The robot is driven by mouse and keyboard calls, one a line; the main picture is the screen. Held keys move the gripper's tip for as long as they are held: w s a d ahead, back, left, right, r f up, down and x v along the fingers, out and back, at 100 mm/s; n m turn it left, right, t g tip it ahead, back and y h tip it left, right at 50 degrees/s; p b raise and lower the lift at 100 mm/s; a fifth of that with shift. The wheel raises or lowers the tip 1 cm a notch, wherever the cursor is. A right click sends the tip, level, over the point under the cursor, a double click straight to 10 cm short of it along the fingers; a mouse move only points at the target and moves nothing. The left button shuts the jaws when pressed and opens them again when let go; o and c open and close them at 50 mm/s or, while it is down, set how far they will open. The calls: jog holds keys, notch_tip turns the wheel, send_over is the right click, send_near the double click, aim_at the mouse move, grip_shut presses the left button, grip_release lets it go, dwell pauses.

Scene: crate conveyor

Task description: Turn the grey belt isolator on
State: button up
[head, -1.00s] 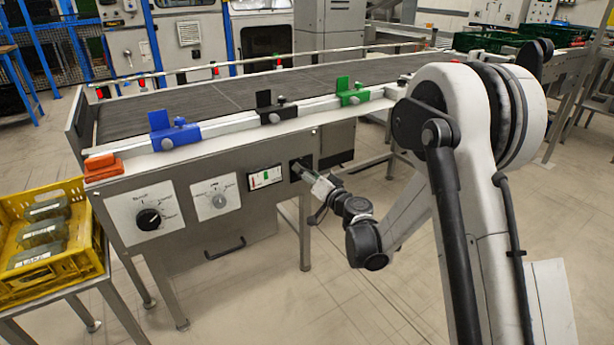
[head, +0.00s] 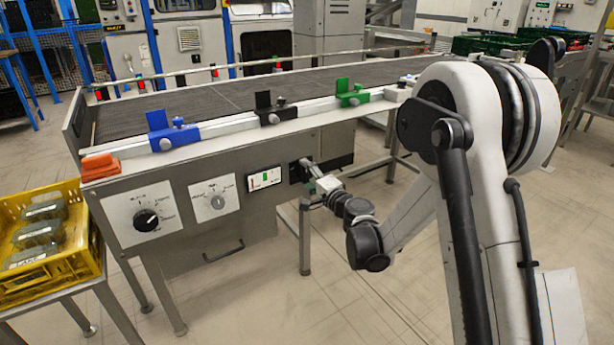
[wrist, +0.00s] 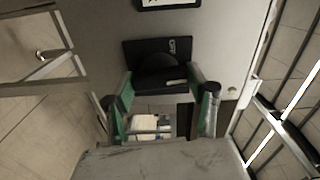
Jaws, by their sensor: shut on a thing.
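The belt isolator (wrist: 180,45) shows in the wrist view as a dark grey-black square plate with a rounded dark knob and a small pale bar. In the head view, its plate (head: 294,173) is on the conveyor's front panel, partly hidden behind my gripper. My gripper (head: 308,165) reaches it from the right. In the wrist view, my gripper's green-sided fingers (wrist: 165,92) stand on both sides of the knob and are shut on it. The marking on the plate is too small to read, and the exact switch position cannot be told.
A black-knob dial (head: 147,218), a grey-knob dial (head: 217,202) and a small display (head: 264,179) sit left of the isolator. Blue (head: 172,137), black (head: 277,114) and green (head: 352,98) clamps line the rail. A yellow crate (head: 88,268) stands at left.

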jog(key=shift+m, duration=0.5)
jog(key=o, duration=1.1)
jog(key=shift+o, duration=0.2)
jog(key=v, duration=1.2)
jog(key=shift+r, duration=0.1)
